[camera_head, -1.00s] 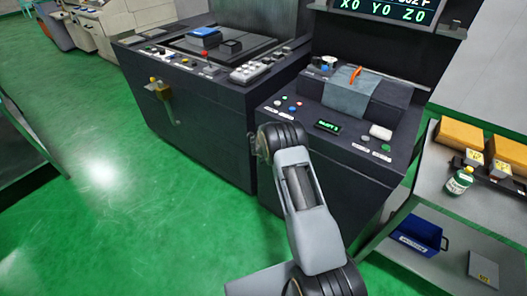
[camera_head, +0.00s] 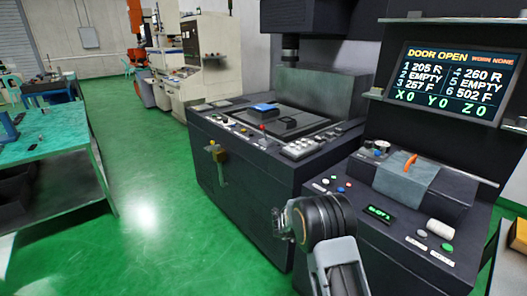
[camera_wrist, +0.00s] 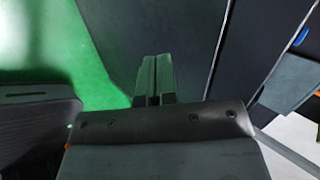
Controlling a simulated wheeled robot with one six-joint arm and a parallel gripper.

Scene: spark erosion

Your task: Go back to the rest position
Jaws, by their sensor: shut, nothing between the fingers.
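My gripper shows in the wrist view (camera_wrist: 152,65) with its two dark fingers side by side and closed, nothing between them. It points toward the green floor and the dark front of a machine. In the head view my arm rises from the bottom edge in front of the dark machine (camera_head: 232,190), and its rounded dark wrist hides part of the cabinet. The fingers are hard to make out there.
A screen (camera_head: 452,80) reading DOOR OPEN hangs at upper right. Below it, an orange item (camera_head: 410,163) lies on a grey cloth (camera_head: 405,183). A green-topped table (camera_head: 45,135) stands at left. Open green floor (camera_head: 150,225) lies between.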

